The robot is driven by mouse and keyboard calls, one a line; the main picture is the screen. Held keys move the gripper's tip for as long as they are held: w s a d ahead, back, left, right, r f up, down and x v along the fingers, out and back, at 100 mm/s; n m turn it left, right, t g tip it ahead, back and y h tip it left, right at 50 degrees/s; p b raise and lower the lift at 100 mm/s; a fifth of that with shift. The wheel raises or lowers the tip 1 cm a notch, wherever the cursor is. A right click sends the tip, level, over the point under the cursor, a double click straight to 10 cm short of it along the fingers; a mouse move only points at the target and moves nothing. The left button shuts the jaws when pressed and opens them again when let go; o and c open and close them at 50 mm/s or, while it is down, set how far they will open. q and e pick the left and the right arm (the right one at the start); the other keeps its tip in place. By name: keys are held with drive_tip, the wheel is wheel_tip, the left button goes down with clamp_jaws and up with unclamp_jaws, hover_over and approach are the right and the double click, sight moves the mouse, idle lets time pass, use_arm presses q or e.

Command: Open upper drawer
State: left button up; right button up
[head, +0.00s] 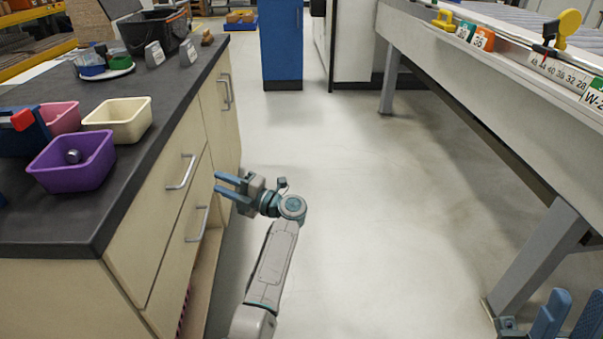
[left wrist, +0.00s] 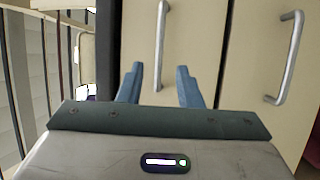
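The cabinet's upper drawer (head: 152,228) looks shut, its front flush with the cabinet. Its bar handle (head: 182,171) is silver. My left gripper (head: 215,182) is open and empty, to the right of this handle, with its blue fingers pointing at the cabinet front. In the left wrist view a bar handle (left wrist: 162,45) lies ahead, between the directions of the two open fingers (left wrist: 158,85); it appears to be the upper one. A second handle (left wrist: 285,58) is further right. My right gripper (head: 568,315) is at the lower right, apart from the cabinet, with its fingers spread.
A lower drawer handle (head: 199,224) sits below the upper one. The dark worktop (head: 120,210) carries a purple bin (head: 72,165), a cream bin (head: 120,118) and a pink bin (head: 62,116). A long conveyor-like table (head: 480,75) stands at the right. The floor (head: 370,200) between is clear.

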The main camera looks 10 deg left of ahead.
sight(189, 168)
use_arm(q)
drive_tip(key=x, duration=1)
drive_tip(key=shift+a+r, duration=0.1)
drive_tip(key=shift+a, duration=0.3)
clamp_jaws()
